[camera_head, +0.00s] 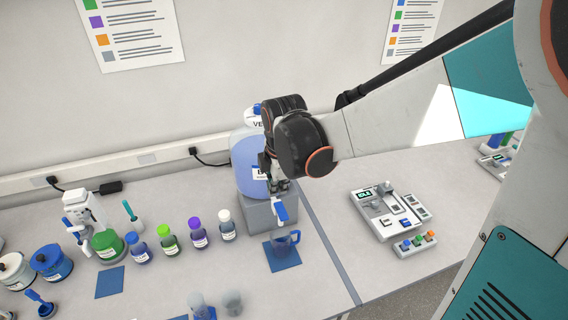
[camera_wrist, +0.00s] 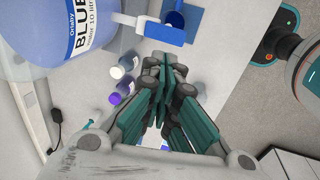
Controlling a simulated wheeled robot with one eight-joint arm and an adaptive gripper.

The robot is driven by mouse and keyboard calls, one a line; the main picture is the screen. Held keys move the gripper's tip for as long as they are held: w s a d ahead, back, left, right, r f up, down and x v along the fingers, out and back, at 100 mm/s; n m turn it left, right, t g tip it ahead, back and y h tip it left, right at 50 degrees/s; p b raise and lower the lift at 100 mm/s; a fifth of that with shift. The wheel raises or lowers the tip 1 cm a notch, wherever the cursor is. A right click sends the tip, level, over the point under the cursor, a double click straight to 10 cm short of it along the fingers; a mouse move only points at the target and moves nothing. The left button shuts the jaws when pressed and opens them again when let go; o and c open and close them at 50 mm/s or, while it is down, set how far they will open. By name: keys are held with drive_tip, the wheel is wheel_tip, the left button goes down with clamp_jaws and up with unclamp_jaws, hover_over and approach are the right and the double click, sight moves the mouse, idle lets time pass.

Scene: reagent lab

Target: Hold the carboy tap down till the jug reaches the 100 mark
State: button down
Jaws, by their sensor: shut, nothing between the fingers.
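The carboy (camera_head: 246,158) is a large blue-filled bottle on a grey stand (camera_head: 262,213), partly hidden by my arm; its BLUE label shows in the wrist view (camera_wrist: 85,22). Its tap has a blue lever (camera_head: 281,209), seen in the wrist view (camera_wrist: 165,33) on a white stem. The blue-tinted jug (camera_head: 286,243) stands below the tap; only part of it shows in the wrist view (camera_wrist: 176,18). Its marks and level are too small to read. My gripper (camera_wrist: 163,60) is shut and empty, close by the lever; I cannot tell whether they touch.
The jug stands on a blue mat (camera_head: 284,259). Several capped bottles, including a white-capped one (camera_head: 227,226), line up left of the stand. A control panel device (camera_head: 388,208) sits on the right bench. Two cups (camera_head: 232,302) stand near the front edge.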

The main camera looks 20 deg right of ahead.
sight(280, 216)
drive_tip(key=v, duration=0.4)
drive_tip(key=shift+w+d, duration=0.2)
idle(1.3)
drive_tip(key=f+g, duration=0.1)
drive_tip(key=f, duration=0.8)
drive_tip(key=w+f+g, duration=0.1)
drive_tip(key=f, duration=0.3)
drive_tip(key=shift+d+f+g, duration=0.15)
drive_tip(key=shift+f+g, duration=0.15)
drive_tip(key=shift+f, duration=0.1)
drive_tip(key=shift+s, duration=0.1)
idle(0.4)
